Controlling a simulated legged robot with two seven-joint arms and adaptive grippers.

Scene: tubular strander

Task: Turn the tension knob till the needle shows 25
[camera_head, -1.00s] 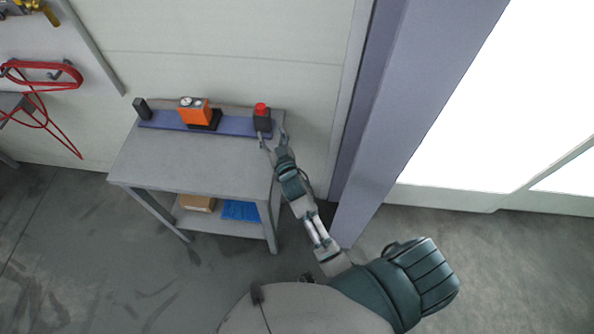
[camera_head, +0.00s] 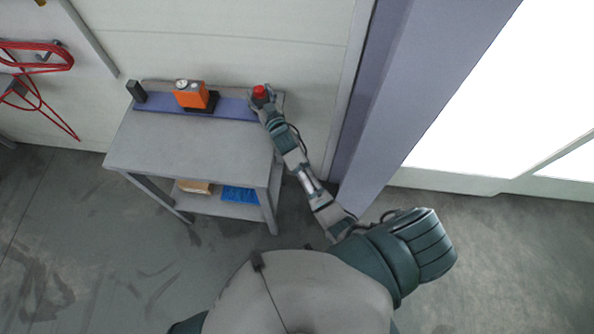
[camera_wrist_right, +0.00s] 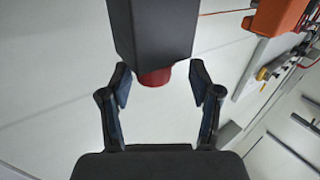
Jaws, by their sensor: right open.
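The red tension knob (camera_head: 260,91) stands on a dark block at the right end of the blue rail on the grey table. In the right wrist view the red knob (camera_wrist_right: 154,76) shows below the dark block (camera_wrist_right: 152,28). My right gripper (camera_head: 261,98) is at the knob, its open fingers (camera_wrist_right: 157,84) on either side with gaps between. The orange gauge box (camera_head: 191,94) with round dials on top sits mid-rail; the needle is too small to read. The box also shows in the right wrist view (camera_wrist_right: 278,15). My left gripper is not in view.
The blue rail (camera_head: 232,107) runs along the table's back edge, with a small black block (camera_head: 136,91) at its left end. The grey tabletop (camera_head: 190,140) in front is clear. A purple column (camera_head: 400,90) stands to the right.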

